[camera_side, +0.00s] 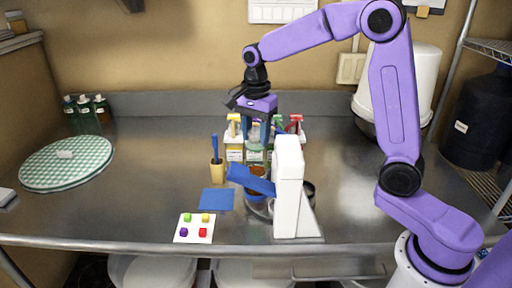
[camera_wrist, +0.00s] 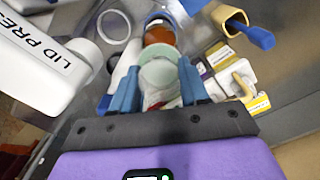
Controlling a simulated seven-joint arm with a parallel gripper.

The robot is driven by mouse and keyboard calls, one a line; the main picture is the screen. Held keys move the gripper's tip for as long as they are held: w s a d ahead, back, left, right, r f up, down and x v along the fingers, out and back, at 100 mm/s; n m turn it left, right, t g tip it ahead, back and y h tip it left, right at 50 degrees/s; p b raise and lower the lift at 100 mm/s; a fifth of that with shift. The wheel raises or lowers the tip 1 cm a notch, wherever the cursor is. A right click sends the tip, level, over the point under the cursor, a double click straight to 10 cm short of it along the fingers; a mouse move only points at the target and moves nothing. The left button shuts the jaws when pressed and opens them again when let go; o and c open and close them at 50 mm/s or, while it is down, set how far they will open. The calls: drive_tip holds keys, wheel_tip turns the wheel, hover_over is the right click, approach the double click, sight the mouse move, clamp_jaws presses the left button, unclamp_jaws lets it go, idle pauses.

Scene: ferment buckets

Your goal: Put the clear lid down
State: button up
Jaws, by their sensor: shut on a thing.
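My gripper (camera_side: 262,132) is over the middle of the steel table, behind the white lid press. In the wrist view its two blue fingers (camera_wrist: 160,82) are closed on the clear lid (camera_wrist: 160,72), a pale, see-through greenish disc. In the side view the lid is hard to pick out against the bottles behind it. A small container with orange-brown contents (camera_wrist: 160,34) shows just beyond the lid in the wrist view. In the side view the press's blue arm partly hides that container. I cannot tell whether the lid touches anything below.
The white lid press (camera_side: 288,190) stands in front. Spray bottles (camera_side: 235,150) stand behind. A tan cup (camera_side: 217,174) holds a blue-handled tool. A blue mat (camera_side: 216,199) and a white card (camera_side: 194,237) with coloured cubes lie front left. A green checked round mat (camera_side: 68,165) lies far left.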

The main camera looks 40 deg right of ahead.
sight(254, 131)
wheel_tip(254, 131, up, 3)
drive_tip(key=shift+f, duration=0.15)
drive_tip(key=shift+w+a+r, duration=0.15)
drive_tip(key=shift+r, duration=0.05)
drive_tip(key=w+a+f+m, duration=0.1)
drive_tip(key=w+a+f, duration=0.1)
drive_tip(key=f, duration=0.3)
drive_tip(key=w+a+f+m, duration=0.1)
drive_tip(key=w+a+f, duration=0.1)
drive_tip(key=a+f, duration=0.2)
drive_tip(key=w+a+f, duration=0.2)
drive_tip(key=a+f, duration=0.1)
drive_tip(key=f, duration=0.3)
drive_tip(key=shift+w+f+m, duration=0.3)
drive_tip(key=shift+f+m, duration=0.05)
drive_tip(key=shift+m, duration=0.05)
drive_tip(key=shift+f, duration=2.1)
drive_tip(key=shift+f, duration=0.15)
drive_tip(key=o, duration=1)
drive_tip(key=shift+o, duration=0.2)
